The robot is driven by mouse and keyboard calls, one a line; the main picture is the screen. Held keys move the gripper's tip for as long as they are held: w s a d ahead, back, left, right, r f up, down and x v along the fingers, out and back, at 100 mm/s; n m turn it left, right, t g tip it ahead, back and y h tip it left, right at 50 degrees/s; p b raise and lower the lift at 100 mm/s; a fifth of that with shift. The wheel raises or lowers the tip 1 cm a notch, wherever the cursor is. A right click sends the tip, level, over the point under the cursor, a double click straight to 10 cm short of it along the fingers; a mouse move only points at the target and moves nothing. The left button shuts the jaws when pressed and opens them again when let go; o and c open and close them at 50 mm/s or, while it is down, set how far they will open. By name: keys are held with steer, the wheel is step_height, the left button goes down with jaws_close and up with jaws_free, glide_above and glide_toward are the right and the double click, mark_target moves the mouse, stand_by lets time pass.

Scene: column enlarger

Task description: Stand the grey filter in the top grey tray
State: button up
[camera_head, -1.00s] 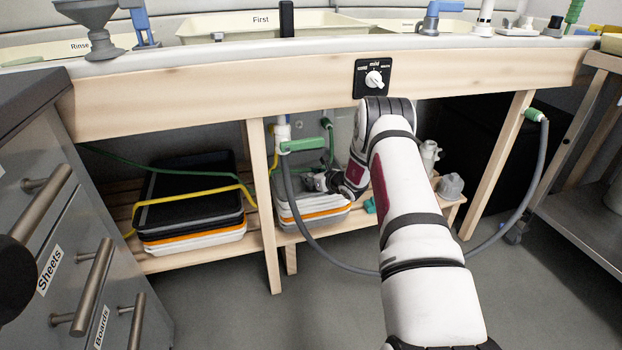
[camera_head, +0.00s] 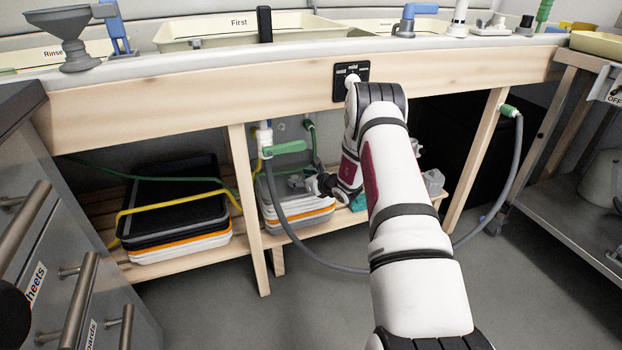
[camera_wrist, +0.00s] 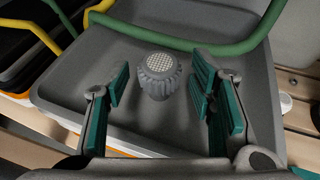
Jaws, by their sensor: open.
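The grey filter (camera_wrist: 158,76), a ribbed round piece with a pale perforated top, stands upright on the floor of the top grey tray (camera_wrist: 95,75) in the wrist view. My gripper (camera_wrist: 161,88) is open, with its green-padded fingers on either side of the filter and a visible gap on both sides. In the head view, my gripper (camera_head: 308,184) is low over the right-hand tray stack under the sink, where the top grey tray (camera_head: 271,208) shows. The filter cannot be made out clearly there.
A green hose (camera_wrist: 172,41) crosses above the tray close beyond the filter. A grey hose (camera_head: 285,222) hangs in front of the stack. A wooden leg (camera_head: 246,210) stands to its left, beside another tray stack (camera_head: 170,232). The sink's wooden front (camera_head: 200,100) is overhead.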

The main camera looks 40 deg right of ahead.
steer(key=p+v, duration=0.2)
steer(key=v, duration=0.5)
steer(key=shift+s, duration=0.25)
steer(key=shift+r, duration=0.15)
